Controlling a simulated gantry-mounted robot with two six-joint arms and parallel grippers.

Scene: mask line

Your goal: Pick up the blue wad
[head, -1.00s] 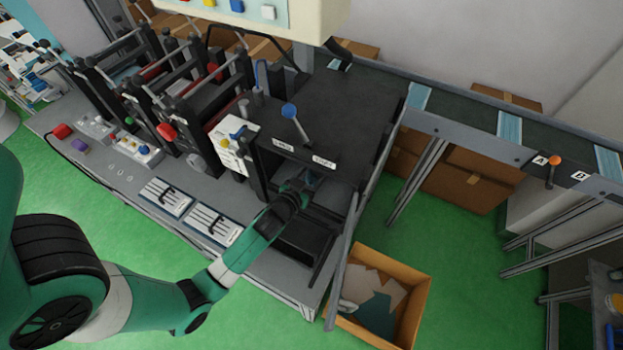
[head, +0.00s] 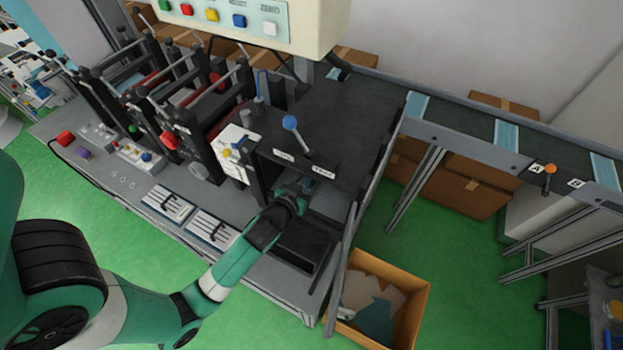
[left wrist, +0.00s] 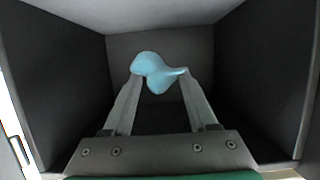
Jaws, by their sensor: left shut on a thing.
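The blue wad (left wrist: 152,68) is a light blue, crumpled, irregular lump in the left wrist view. My left gripper (left wrist: 160,75) is shut on it, with a fingertip at each side of the wad. Both are inside a dark, box-like opening with grey walls. In the head view my left arm reaches to the front opening of the dark machine, and my left gripper (head: 304,186) is partly hidden under its top. The wad cannot be made out in the head view. My right gripper is not in view.
The dark machine (head: 345,125) has a blue-knobbed lever on top. A cardboard bin (head: 414,308) with scraps stands on the green floor to its right. A conveyor (head: 470,125) with blue masks runs to the right.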

